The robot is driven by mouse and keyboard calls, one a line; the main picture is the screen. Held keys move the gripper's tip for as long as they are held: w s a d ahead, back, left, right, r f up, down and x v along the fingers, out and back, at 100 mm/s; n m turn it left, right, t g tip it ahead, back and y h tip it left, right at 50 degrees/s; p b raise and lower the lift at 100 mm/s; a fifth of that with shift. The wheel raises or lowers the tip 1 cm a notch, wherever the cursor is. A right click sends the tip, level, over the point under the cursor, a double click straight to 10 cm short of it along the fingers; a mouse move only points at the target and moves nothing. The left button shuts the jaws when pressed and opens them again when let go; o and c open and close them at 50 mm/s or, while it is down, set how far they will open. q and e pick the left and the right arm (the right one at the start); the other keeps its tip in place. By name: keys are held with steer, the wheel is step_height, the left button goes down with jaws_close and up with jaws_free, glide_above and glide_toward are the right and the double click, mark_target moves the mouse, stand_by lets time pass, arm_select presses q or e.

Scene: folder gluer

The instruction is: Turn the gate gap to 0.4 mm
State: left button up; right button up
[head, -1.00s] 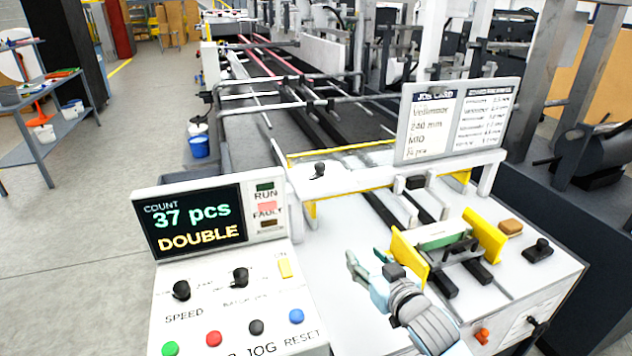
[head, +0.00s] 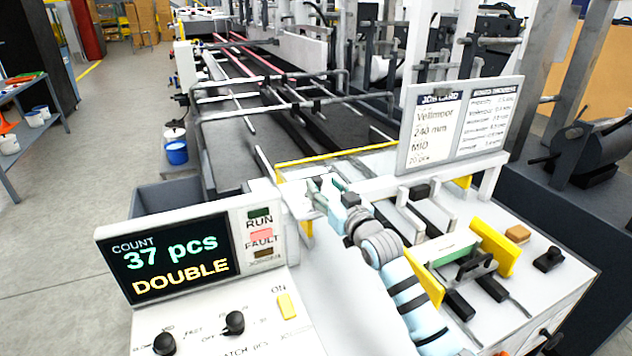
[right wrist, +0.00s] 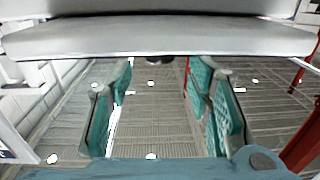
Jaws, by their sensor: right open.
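My right gripper (head: 326,191) is open, with its fingertips over the white ledge (head: 293,201) behind the display. The small black knob that stood on this ledge earlier is now hidden behind the gripper, and I cannot read any gap scale. In the right wrist view the teal fingers (right wrist: 165,105) are spread with nothing between them. A pale bar (right wrist: 160,40) crosses above them there, with a small dark spot under its edge that I cannot make out. My left gripper is not in view.
The display (head: 176,257) reads 37 pcs and DOUBLE. Yellow guide plates (head: 493,247) stand right of my arm.

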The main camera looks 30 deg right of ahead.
mark_target(319, 181)
steer(key=w, duration=0.5)
steer(key=shift+f+b, duration=0.25)
steer(key=shift+b, duration=0.15)
steer(key=shift+w+r, duration=0.1)
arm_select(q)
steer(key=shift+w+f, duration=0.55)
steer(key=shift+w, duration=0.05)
arm_select(e)
steer(key=shift+r, duration=0.1)
steer(key=shift+c, duration=0.2)
